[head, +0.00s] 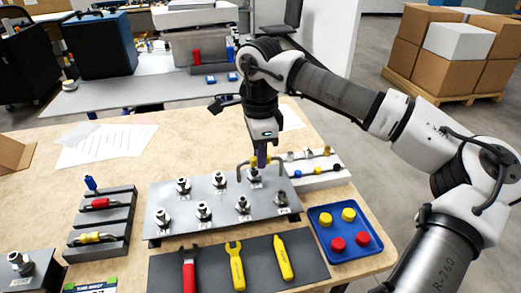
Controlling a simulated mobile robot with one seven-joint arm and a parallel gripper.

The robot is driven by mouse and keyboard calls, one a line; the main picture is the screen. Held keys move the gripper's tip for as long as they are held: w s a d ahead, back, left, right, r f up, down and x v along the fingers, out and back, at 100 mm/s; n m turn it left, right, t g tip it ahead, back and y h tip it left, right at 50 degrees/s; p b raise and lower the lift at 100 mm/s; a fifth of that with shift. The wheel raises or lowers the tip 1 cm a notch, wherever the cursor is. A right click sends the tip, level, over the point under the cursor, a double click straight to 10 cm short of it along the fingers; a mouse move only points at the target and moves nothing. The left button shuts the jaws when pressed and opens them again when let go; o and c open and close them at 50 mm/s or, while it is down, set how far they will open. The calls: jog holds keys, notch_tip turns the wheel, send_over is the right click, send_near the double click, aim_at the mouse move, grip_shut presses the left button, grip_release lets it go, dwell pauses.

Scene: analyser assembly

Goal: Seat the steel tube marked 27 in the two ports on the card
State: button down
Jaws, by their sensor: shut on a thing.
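My gripper (262,163) is shut on a bent, dull brownish metal tube (243,165) near the back right of the grey port plate (175,236). The tube's left leg points down; the fingers hide its middle, and any marking is too small to read. I cannot tell whether its ends touch the ports. Several upright silver ports stand on the plate, among them one just below my gripper (254,177), one at back left (183,186) and one at front right (281,201). The card (90,286) lies at the bottom left edge, partly cut off and not clearly readable.
A white rack (325,179) with more parts stands behind the plate's right end. A blue tray (370,244) holds red and yellow caps. A dark mat (215,284) with tools lies in front. A grey stepped rack (118,206) with coloured-band tubes stands left.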

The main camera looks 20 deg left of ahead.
jog(key=shift+w+d, duration=0.1)
jog(key=shift+d, duration=0.15)
jog(key=shift+f+b, duration=1.85)
jog(key=shift+f, duration=0.85)
jog(key=shift+f+b, duration=0.35)
jog(key=shift+b, duration=0.15)
jog(key=shift+f, duration=0.35)
jog(key=shift+f+b, duration=0.55)
jog(key=shift+b, duration=0.1)
jog(key=c, duration=1.3)
grip_release()
jog(key=shift+r, duration=0.1)
